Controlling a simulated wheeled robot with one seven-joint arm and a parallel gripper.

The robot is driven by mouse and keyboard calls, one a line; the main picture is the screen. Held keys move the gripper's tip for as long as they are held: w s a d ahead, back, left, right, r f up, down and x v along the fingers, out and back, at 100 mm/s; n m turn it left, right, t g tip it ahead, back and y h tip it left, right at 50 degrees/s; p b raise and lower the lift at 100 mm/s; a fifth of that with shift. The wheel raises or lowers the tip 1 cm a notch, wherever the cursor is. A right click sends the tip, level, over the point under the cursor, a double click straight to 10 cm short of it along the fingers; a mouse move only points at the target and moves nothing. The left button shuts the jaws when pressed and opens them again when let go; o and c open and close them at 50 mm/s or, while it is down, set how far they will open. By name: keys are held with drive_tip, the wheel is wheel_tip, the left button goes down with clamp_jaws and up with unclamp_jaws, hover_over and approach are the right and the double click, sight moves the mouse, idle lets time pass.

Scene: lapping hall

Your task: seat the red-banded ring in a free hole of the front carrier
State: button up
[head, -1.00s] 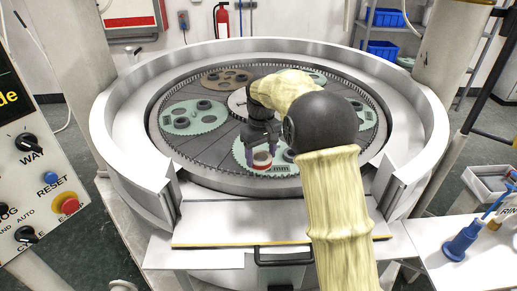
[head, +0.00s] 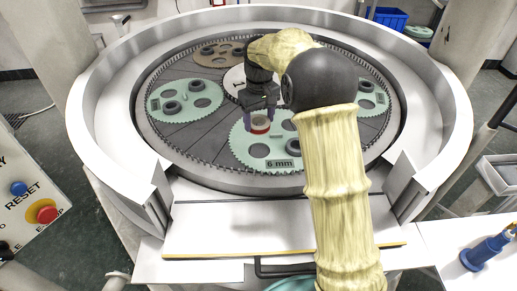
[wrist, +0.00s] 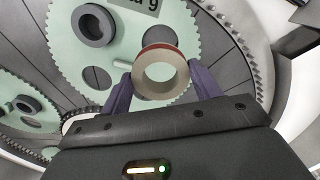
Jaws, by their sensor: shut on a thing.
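The red-banded ring (head: 260,130) is pale with a red band, and my gripper (head: 260,119) is shut on it. It also shows in the wrist view (wrist: 143,78), between the two purple fingers, its bore facing the camera. A dark ring (head: 292,146) sits in one hole of this carrier and shows in the wrist view (wrist: 93,25). Empty holes (head: 281,163) show beside it; the ring and fingers hide part of the plate.
Other carriers with dark rings lie around the plate: a green one at left (head: 160,103), a brown one behind (head: 205,55), a green one at right (head: 366,105). A toothed ring and high pale rim (head: 100,130) surround them. A white table (head: 455,240) stands at front right.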

drive_tip(key=p, duration=0.2)
hover_over(259, 151)
drive_tip(key=shift+s+f, duration=0.1)
drive_tip(key=shift+f, duration=3)
drive_tip(key=shift+f, duration=0.4)
drive_tip(key=shift+f+p, duration=0.65)
drive_tip(key=shift+f, duration=0.85)
drive_tip(key=shift+d, duration=0.1)
drive_tip(key=shift+f, duration=0.1)
drive_tip(key=o, duration=1.2)
drive_tip(key=shift+o, duration=0.2)
